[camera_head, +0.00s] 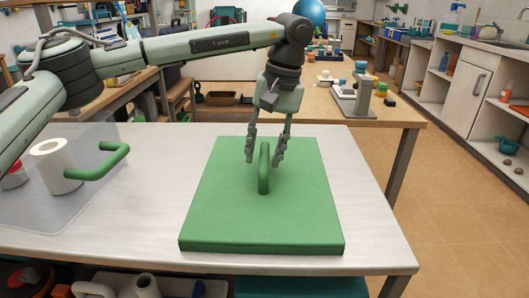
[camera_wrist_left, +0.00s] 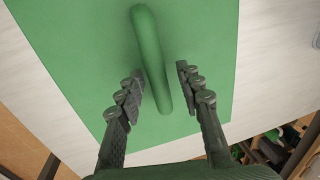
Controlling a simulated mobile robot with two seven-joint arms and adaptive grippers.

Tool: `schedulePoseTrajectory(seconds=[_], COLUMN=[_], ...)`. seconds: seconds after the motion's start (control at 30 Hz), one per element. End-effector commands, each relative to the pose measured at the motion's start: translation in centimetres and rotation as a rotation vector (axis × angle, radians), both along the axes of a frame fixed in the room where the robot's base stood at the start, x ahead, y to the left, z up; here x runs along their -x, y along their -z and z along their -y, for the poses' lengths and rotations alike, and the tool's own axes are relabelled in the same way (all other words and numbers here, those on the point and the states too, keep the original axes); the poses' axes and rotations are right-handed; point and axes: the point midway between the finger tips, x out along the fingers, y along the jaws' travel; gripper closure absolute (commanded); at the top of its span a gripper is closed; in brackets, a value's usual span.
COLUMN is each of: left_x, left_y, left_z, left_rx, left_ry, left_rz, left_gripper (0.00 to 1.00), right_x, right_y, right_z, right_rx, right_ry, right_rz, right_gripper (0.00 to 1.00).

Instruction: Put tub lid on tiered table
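The tub lid appears to be the flat green square slab (camera_head: 225,215) with a raised bar handle, lying on a pale-topped table (camera_head: 375,235). It also shows in the left wrist view (camera_wrist_left: 75,60). My left gripper (camera_head: 264,160) points down over the lid, with its fingers apart on either side of the handle. In the left wrist view my left gripper (camera_wrist_left: 160,76) shows a gap between each finger and the handle. The pale table has items on a level below its top. I cannot tell which table is the tiered one. My right gripper is not in view.
A wooden table (camera_head: 315,103) behind holds a grey stand (camera_head: 355,97) and small items. Tiled floor is clear at right.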

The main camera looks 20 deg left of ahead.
Motion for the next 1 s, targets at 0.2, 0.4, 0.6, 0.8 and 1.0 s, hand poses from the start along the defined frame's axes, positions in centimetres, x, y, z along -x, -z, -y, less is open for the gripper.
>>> schedulePoseTrajectory(seconds=[0.2,0.4,0.6,0.8,1.0], left_x=[-0.3,-0.5,-0.6,-0.7,-0.6], left_y=[-4.0,-8.2,-10.9,-11.6,-11.5], left_z=[0.9,1.7,2.1,2.2,2.2], left_rx=[0.002,0.001,0.0,0.001,0.001], left_ry=[0.002,0.002,0.001,0.002,0.002], left_rz=[0.003,0.003,0.002,-0.001,0.0], left_gripper=[0.64,0.64,0.64,0.64,0.64], right_x=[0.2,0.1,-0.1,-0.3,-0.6], right_y=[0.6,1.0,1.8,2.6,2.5], right_z=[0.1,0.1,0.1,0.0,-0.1], right_rx=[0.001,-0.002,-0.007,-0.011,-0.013], right_ry=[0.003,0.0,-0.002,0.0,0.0], right_rz=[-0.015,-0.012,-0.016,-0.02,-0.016], right_gripper=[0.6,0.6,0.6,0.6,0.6])
